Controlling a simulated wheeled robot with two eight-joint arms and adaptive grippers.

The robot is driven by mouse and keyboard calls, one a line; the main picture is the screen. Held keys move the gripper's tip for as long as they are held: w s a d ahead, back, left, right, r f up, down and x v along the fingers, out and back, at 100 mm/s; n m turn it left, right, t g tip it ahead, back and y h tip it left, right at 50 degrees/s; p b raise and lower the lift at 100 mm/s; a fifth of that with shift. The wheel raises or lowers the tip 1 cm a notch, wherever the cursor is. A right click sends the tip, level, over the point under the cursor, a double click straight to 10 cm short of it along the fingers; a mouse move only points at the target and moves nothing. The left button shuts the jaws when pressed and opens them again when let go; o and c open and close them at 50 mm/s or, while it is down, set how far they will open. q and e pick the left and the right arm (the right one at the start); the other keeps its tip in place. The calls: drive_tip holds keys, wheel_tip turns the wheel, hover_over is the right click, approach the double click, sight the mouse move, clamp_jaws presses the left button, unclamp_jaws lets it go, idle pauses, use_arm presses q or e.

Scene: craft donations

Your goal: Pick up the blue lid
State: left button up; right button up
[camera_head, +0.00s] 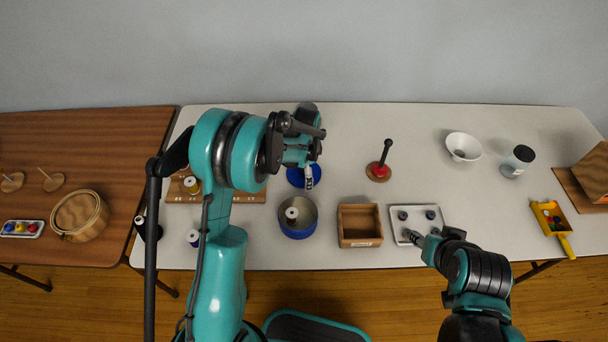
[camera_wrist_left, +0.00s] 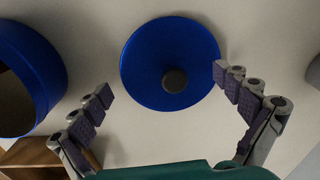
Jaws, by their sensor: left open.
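The blue lid (camera_head: 294,177) lies flat on the pale table, partly hidden in the head view by my left gripper (camera_head: 309,178) above it. The left wrist view shows the round blue lid (camera_wrist_left: 160,45) with a grey knob (camera_wrist_left: 174,80) at its middle. My left gripper (camera_wrist_left: 162,84) is open and empty, its fingers spread to either side of the knob. The right fingertip overlaps the lid's rim in the picture; I cannot tell whether it touches.
A blue-based pot (camera_head: 299,233) with a spool-like item in it stands in front of the lid. An open wooden box (camera_head: 360,242) and a white tray (camera_head: 424,210) stand right of it.

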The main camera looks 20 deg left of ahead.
use_arm(q)
drive_tip(key=shift+r, duration=0.1)
drive_tip(key=c, duration=1.3)
drive_tip(key=shift+o, duration=0.2)
drive_tip(key=shift+s, duration=0.1)
drive_tip(key=shift+r, duration=0.15)
